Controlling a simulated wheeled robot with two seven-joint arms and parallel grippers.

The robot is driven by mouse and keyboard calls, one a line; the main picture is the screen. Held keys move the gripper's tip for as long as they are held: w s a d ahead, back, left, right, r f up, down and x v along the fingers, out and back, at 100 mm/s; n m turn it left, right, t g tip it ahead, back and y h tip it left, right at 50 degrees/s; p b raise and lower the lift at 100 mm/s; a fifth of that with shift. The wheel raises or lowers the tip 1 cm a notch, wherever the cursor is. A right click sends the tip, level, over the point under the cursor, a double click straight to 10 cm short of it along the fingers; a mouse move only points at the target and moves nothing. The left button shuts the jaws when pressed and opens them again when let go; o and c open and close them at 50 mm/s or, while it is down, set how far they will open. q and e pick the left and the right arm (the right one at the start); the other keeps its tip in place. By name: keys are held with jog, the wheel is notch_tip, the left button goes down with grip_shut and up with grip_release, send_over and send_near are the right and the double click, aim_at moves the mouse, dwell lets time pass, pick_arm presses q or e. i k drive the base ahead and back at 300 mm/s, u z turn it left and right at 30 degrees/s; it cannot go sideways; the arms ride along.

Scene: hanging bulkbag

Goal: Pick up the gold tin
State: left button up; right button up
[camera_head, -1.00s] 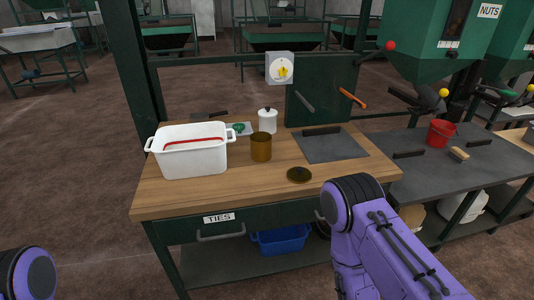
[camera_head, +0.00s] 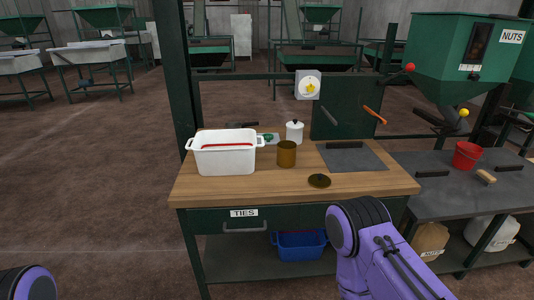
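The gold tin (camera_head: 287,154) is an open-topped brownish-gold cylinder standing upright near the middle of the wooden bench top. A dark gold round lid (camera_head: 319,181) lies on the bench in front of it, to the right. My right arm comes in at the bottom, right of centre, below the bench's front edge, and its gripper is out of view. Only a bit of my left arm shows in the bottom left corner, and its gripper is out of view too. Nothing is touching the tin.
A white tub (camera_head: 226,160) stands left of the tin. A white lidded jar (camera_head: 294,132) stands just behind it. A dark plate (camera_head: 352,157) lies to the right. The wooden bench (camera_head: 235,192) has bare room at its front. A red bucket (camera_head: 467,155) stands on the right-hand table.

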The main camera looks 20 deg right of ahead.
aim_at(286, 154)
jog(key=z, duration=0.1)
jog(key=i, duration=0.85)
jog(key=z, duration=0.4)
